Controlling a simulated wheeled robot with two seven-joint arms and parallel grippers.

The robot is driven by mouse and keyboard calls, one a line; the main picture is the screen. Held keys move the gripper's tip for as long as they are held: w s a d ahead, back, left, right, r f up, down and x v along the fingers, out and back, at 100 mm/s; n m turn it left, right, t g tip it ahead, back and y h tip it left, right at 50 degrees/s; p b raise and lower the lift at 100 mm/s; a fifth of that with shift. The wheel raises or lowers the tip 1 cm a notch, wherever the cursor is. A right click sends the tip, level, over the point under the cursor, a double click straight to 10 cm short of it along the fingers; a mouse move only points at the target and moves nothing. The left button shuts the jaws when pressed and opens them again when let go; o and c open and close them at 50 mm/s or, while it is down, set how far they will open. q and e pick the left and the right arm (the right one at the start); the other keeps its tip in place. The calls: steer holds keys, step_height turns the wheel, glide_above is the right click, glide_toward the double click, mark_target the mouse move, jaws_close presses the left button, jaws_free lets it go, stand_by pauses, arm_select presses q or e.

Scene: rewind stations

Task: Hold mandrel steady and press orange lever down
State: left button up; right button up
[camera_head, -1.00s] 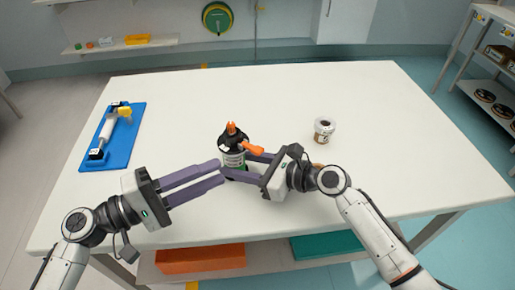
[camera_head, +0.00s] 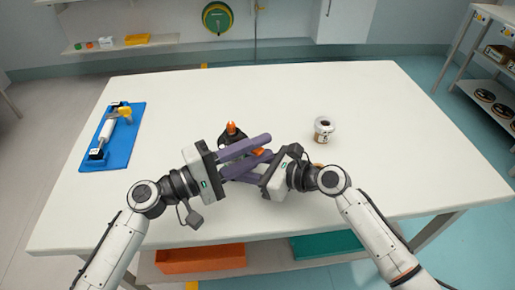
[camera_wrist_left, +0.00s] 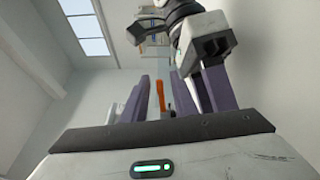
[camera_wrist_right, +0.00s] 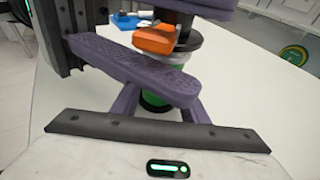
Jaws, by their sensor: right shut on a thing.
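The mandrel (camera_head: 229,138) stands on the table, a black body with an orange top; the right wrist view shows its green lower part (camera_wrist_right: 154,98). My right gripper (camera_head: 232,169) is shut on it low down; its fingers show on both sides of the green part. The orange lever (camera_wrist_right: 154,39) juts from the mandrel's upper part and shows in the left wrist view (camera_wrist_left: 160,94). My left gripper (camera_head: 269,147) is open, its fingers spread above and below the lever. They hide much of the mandrel in the head view; contact with the lever cannot be told.
A small labelled roll (camera_head: 323,130) stands right of the grippers. A blue tray (camera_head: 120,155) with a white roller and yellow part lies at the left. The table's (camera_head: 300,85) back half is clear. Orange (camera_head: 200,259) and teal (camera_head: 325,246) bins sit below the front edge.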

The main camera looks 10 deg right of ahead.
arm_select(q)
jaws_close()
steer(key=shift+f+m+y, duration=0.3)
steer(key=shift+m, duration=0.6)
jaws_free()
steer(key=v, duration=1.2)
